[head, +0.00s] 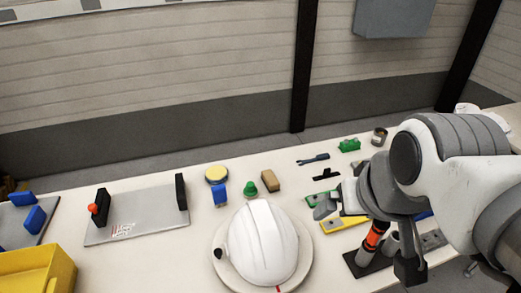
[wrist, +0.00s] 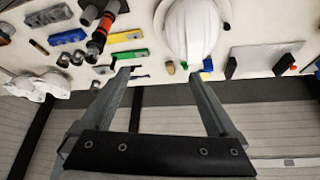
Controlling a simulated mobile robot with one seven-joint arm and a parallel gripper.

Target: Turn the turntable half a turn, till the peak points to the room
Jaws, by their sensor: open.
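A white ridged helmet shell (head: 262,243) sits on the round pale turntable (head: 303,264) at the front middle of the bench. A red mark (head: 278,289) shows on the turntable's near edge. A small black part is at the helmet's left side. I cannot tell clearly which way the peak points. In the wrist view the helmet (wrist: 190,30) is at the top, beyond the fingers. My gripper (wrist: 160,77) is open with nothing between its fingers. In the head view my gripper (head: 328,204) is right of the turntable, apart from the helmet.
A grey plate (head: 140,218) with black posts lies to the left, and a yellow bin (head: 38,274) at the front left. A blue block, a green knob (head: 251,189) and a tan block (head: 270,181) stand behind the helmet. An orange-and-black tool (head: 374,237) stands upright near my arm.

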